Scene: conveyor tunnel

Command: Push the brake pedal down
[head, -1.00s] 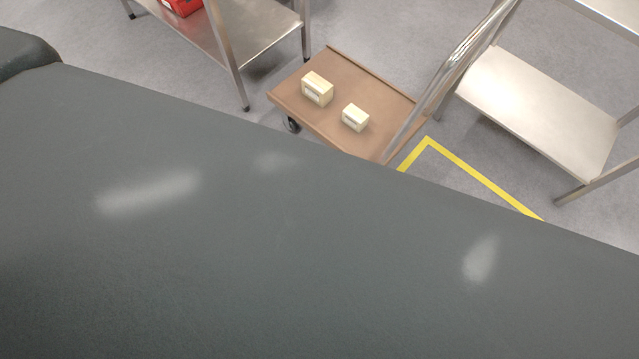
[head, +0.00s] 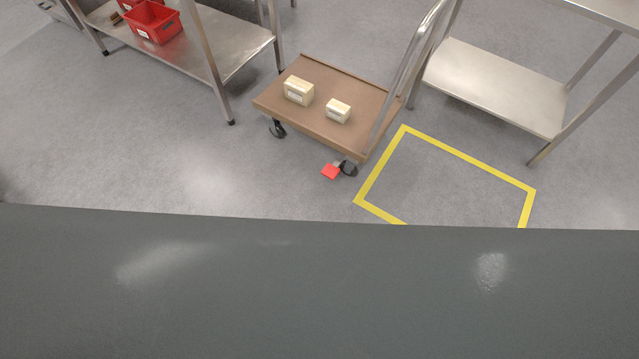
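A small red brake pedal (head: 331,171) sticks out low beside a black caster wheel (head: 348,168) at the near corner of the brown platform trolley (head: 290,120). It lies near floor height; whether it is up or down cannot be told. Two pale boxes, a larger one (head: 298,91) and a smaller one (head: 338,111), sit on the trolley deck. The trolley's metal push handle (head: 405,65) rises on its right side. Neither of my grippers is in view.
A yellow taped outline (head: 470,155) marks bare floor right of the trolley. A metal table with a lower shelf (head: 495,88) stands at the right, another shelf (head: 225,45) with a red bin (head: 155,22) at the left. A large dark grey surface fills the foreground.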

